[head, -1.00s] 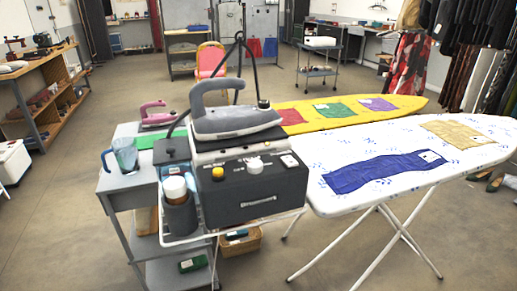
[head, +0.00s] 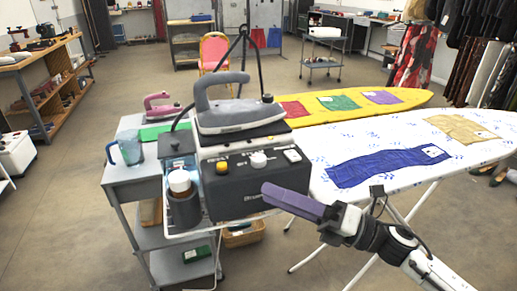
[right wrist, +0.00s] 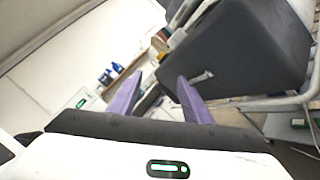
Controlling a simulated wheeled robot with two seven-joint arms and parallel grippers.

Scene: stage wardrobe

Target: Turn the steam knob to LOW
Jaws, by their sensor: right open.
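The steam knob, a white round knob (head: 258,159), sits on the top panel of the dark grey steam station (head: 232,192) in the head view. A yellow knob (head: 222,167) is left of it and a white switch plate (head: 292,155) right of it. A grey iron (head: 236,112) rests on top of the station. My right gripper (head: 270,190) has purple fingers and is in front of the station's right part, below the knob and apart from it. In the right wrist view its fingers (right wrist: 155,92) are spread and empty, with the station (right wrist: 240,50) beyond. The knob's marks are too small to read.
A grey trolley (head: 133,178) carries the station, a bottle in a dark holder (head: 181,185) and a blue jug (head: 129,147). A white ironing board (head: 400,180) with cloths stands on the right, a yellow one (head: 415,97) behind it. The floor at left is open.

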